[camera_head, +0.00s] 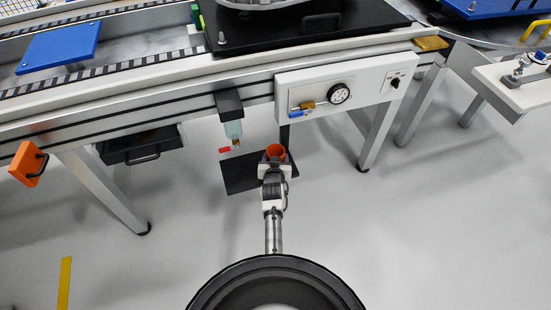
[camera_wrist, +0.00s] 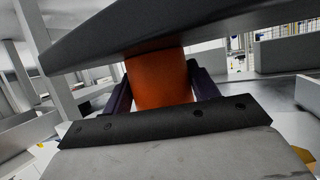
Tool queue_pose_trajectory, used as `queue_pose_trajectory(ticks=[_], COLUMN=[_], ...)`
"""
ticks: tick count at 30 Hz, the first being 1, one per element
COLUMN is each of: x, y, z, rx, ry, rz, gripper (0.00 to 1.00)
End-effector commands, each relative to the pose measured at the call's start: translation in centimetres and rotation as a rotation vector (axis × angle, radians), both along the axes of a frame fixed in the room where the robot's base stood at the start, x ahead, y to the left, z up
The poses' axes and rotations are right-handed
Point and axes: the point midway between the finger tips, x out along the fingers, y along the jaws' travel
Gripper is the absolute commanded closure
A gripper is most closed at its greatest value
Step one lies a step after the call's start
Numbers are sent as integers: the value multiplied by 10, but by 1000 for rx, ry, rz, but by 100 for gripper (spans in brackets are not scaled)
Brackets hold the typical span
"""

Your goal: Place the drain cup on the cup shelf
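The drain cup (camera_head: 275,150) is orange and upright in the head view, its open rim facing up. My gripper (camera_head: 275,161) reaches it from the front with one finger on each side. In the wrist view the cup (camera_wrist: 160,82) sits between the two dark fingers of my gripper (camera_wrist: 163,88), which appear to touch its sides. A flat black plate (camera_head: 240,178), which looks like the cup shelf, lies under the bench around the cup in the head view. In the wrist view a dark slab (camera_wrist: 90,45) crosses the cup's upper part. I cannot tell whether cup and shelf touch.
A filter bowl (camera_head: 233,129) with a red-handled valve (camera_head: 226,150) hangs just left of the cup. A white gauge panel (camera_head: 370,83) fronts the bench above right. A black drawer (camera_head: 140,146) and a bench leg (camera_head: 105,190) stand left.

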Motion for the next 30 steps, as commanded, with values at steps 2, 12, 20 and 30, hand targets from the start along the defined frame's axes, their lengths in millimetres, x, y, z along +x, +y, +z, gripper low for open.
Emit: queue_pose_trajectory(ticks=[2,12,20,30], x=[0,0,-20,-83], y=[0,0,1,3], z=[0,1,11,37], rx=[0,0,0,-1], ry=[0,0,0,1], rz=[0,0,0,0], gripper=[30,21,21,21])
